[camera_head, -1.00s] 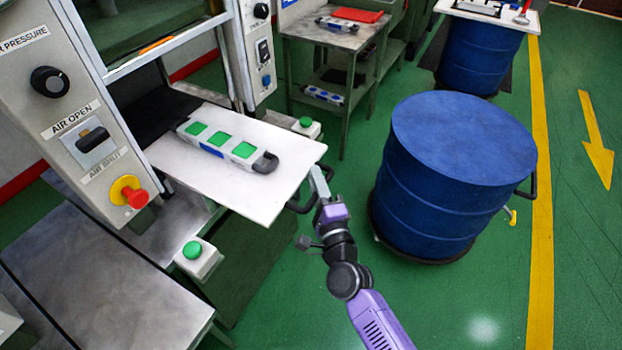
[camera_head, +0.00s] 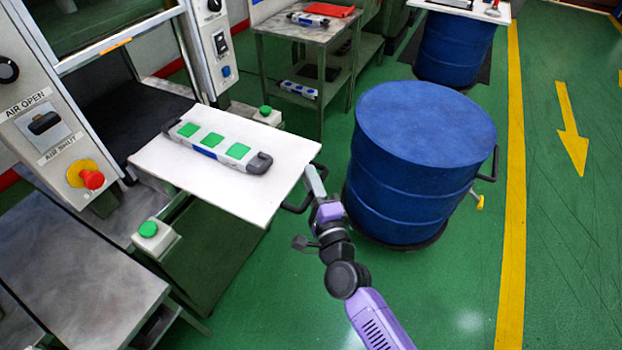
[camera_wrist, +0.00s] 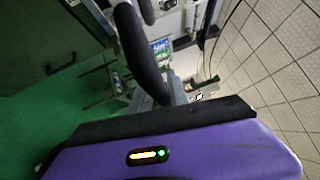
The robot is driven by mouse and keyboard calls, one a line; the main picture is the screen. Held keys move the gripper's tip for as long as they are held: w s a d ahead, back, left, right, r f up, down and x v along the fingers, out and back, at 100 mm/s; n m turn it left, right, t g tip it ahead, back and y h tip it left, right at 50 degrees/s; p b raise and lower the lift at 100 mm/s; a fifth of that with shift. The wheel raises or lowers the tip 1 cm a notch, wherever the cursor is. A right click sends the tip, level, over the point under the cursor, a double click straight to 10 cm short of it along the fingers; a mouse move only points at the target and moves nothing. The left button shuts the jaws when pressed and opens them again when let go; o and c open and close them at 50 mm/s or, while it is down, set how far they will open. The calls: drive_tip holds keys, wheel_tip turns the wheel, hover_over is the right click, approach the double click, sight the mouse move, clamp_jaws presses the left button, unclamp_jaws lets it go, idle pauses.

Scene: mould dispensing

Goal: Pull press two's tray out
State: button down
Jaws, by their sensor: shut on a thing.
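The press's white tray (camera_head: 250,197) sticks out of the press opening toward me, with a dark gap behind it. A grey mould with green squares (camera_head: 217,146) lies on it. A black handle (camera_head: 290,208) is at the tray's outer edge. My gripper (camera_head: 314,182) is at this edge, shut on the handle. In the wrist view the dark curved handle (camera_wrist: 140,50) runs up from the gripper's jaws; the fingertips are mostly hidden there.
A blue drum (camera_head: 420,150) stands close to the right of my gripper. The press's control panel (camera_head: 50,130) is at the left, with a green button box (camera_head: 152,238) below. A side table (camera_head: 310,40) stands behind. Green floor is free in front and right.

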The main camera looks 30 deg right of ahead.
drive_tip(key=shift+w+d+r, duration=0.1)
drive_tip(key=shift+r, duration=0.5)
drive_tip(key=c, duration=1.4)
unclamp_jaws()
drive_tip(key=shift+f, duration=0.15)
drive_tip(key=shift+f, duration=0.15)
drive_tip(key=shift+f, duration=0.1)
drive_tip(key=s+a+b, duration=0.1)
drive_tip(key=s, duration=0.6)
drive_tip(key=shift+s+a+f, duration=0.2)
drive_tip(key=shift+s+f, duration=0.2)
